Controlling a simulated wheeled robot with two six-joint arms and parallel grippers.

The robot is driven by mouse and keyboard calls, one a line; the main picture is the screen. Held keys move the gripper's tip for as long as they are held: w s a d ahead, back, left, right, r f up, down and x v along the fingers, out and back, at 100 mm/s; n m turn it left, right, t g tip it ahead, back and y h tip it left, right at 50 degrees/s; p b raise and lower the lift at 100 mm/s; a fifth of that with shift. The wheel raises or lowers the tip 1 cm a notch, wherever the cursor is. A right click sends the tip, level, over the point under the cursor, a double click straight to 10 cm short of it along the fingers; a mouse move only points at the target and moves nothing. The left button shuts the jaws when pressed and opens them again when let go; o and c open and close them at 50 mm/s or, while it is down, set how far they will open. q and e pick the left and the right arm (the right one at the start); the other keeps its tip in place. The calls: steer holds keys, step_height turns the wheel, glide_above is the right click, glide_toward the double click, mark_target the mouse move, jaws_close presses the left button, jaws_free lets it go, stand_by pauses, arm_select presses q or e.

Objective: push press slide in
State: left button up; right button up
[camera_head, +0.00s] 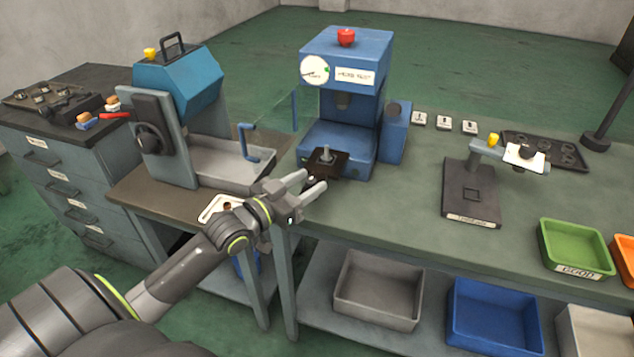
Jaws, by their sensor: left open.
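The blue press (346,95) stands on the green bench, with a red button on top and a round gauge on its front. Its dark slide (327,166) sticks out at the front of the press base, with a small metal part (326,154) on it. My left gripper (315,185) is open and empty, just in front of and slightly left of the slide. Whether a fingertip touches the slide I cannot tell. My right gripper is not in view.
A clear guard with a blue handle (244,143) stands left of the press. Left is a blue-topped machine (180,80) with a grey tray (232,168). A dark fixture stand (471,193) and green bin (575,248) are to the right. Bench between press and stand is clear.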

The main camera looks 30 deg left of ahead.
mark_target(317, 177)
arm_select(q)
steer(key=shift+x, duration=1.75)
steer(key=shift+c, duration=0.4)
jaws_close()
